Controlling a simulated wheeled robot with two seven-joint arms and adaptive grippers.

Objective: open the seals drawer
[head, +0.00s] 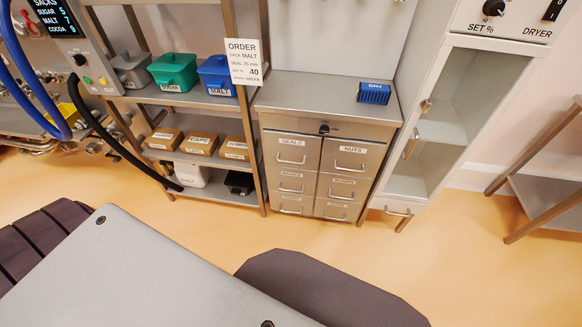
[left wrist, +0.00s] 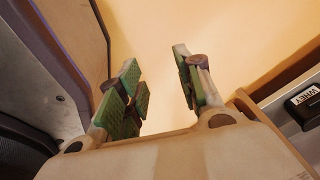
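The seals drawer (head: 291,151) is the top left drawer of a grey metal cabinet (head: 330,95) in the head view. It has a "SEALS" label and a bar handle (head: 291,161), and its front looks flush with the cabinet. A dark lock or knob (head: 324,129) sits on the panel above the drawers. My left gripper (left wrist: 160,88) shows in the left wrist view with its green-padded fingers apart and nothing between them, above the orange floor. The drawer is not in that view. My right gripper is in neither view.
The nuts drawer (head: 350,157) is beside it, with more drawers below. A blue "DRY" box (head: 374,93) sits on the cabinet top. A shelf rack (head: 190,98) with bins stands left, a tall dryer (head: 440,120) right. The floor (head: 210,230) before the cabinet is clear.

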